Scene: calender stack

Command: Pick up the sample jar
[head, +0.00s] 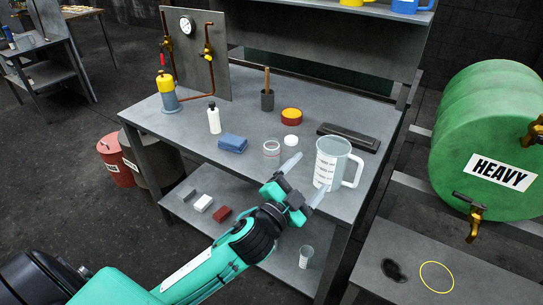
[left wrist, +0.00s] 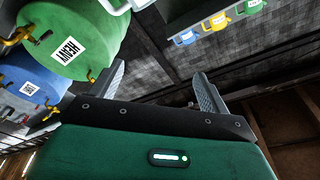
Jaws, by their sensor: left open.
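The sample jar looks to be the small clear jar (head: 271,153) with a pale label, standing upright near the front edge of the grey workbench (head: 200,135). A small white disc (head: 292,140), perhaps a lid, lies just behind it. My left gripper (head: 304,178) is open and empty at the bench's front edge, right of the jar and apart from it. One fingertip is close to the large clear measuring jug (head: 328,165); I cannot tell if they touch. The left wrist view shows both fingers spread (left wrist: 162,85), with no jar between them. My right gripper is not in view.
A blue block (head: 232,143), a white bottle (head: 214,118) and a red-yellow tin (head: 291,116) stand around the jar. A dark flat bar (head: 348,137) lies behind the jug. A lower shelf holds several small blocks. A green drum (head: 480,130) stands right.

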